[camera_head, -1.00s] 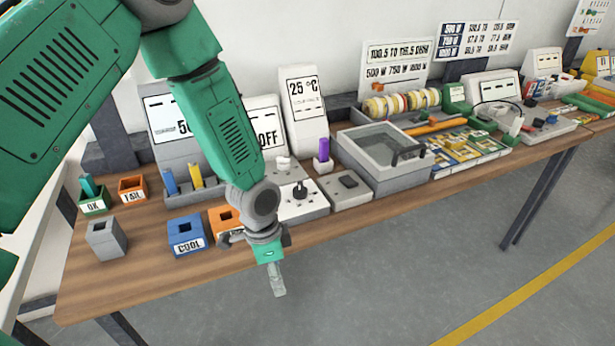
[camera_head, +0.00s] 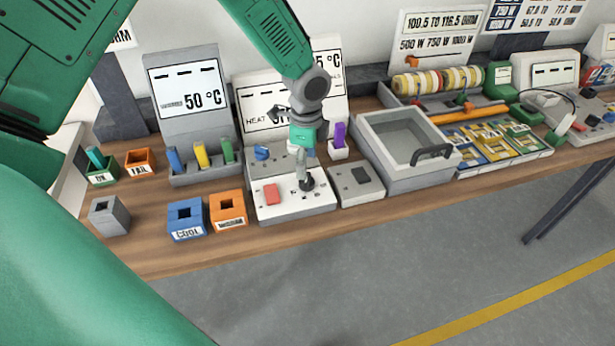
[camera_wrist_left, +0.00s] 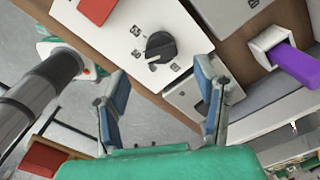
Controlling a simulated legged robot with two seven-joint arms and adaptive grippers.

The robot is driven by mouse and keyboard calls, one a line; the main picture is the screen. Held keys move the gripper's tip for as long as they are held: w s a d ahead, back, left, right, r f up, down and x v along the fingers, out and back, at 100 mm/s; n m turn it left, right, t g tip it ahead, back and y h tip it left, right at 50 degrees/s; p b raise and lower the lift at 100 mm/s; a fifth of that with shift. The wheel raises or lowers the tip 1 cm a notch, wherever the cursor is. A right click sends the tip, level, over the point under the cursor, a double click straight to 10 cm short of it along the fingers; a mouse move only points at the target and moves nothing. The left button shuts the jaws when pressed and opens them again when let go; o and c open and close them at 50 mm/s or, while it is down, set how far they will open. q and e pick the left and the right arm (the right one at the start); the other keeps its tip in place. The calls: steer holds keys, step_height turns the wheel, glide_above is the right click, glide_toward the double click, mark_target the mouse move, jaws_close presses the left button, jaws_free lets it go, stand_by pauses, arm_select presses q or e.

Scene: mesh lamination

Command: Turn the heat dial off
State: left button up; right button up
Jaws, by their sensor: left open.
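The heat dial is a black round knob (camera_head: 307,183) on a white control panel (camera_head: 275,212) near the table's front edge. It shows in full in the left wrist view (camera_wrist_left: 160,46), with a pale pointer mark and small printed labels around it. My left gripper (camera_head: 302,178) points down at the dial in the head view and covers part of it. In the left wrist view its two blue-grey fingers (camera_wrist_left: 160,72) are apart, with the dial seen beyond and between their tips. Contact cannot be told. A display (camera_head: 250,110) behind reads HEAT; its second word is partly hidden. My right gripper is not in view.
A red switch (camera_head: 271,194) sits left of the dial. A grey box with a dark button (camera_head: 361,176) and a purple piece in a white holder (camera_head: 339,136) are to the right. Blue (camera_head: 187,221) and orange (camera_head: 229,210) bins stand left; a grey tray (camera_head: 375,150) stands right.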

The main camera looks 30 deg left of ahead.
mark_target(307, 180)
arm_select(q)
steer(key=f, duration=0.5)
steer(key=shift+w+a+f, duration=0.15)
steer(key=shift+w+a, duration=0.05)
steer(key=shift+w, duration=0.05)
steer(key=shift+s+d+f+p, duration=0.1)
steer(key=shift+s+f+p, duration=0.15)
steer(key=shift+f, duration=0.25)
steer(key=shift+w+d+f, duration=0.15)
steer(key=shift+w+f, duration=0.05)
steer(key=shift+f, duration=0.1)
steer(key=c, duration=1.1)
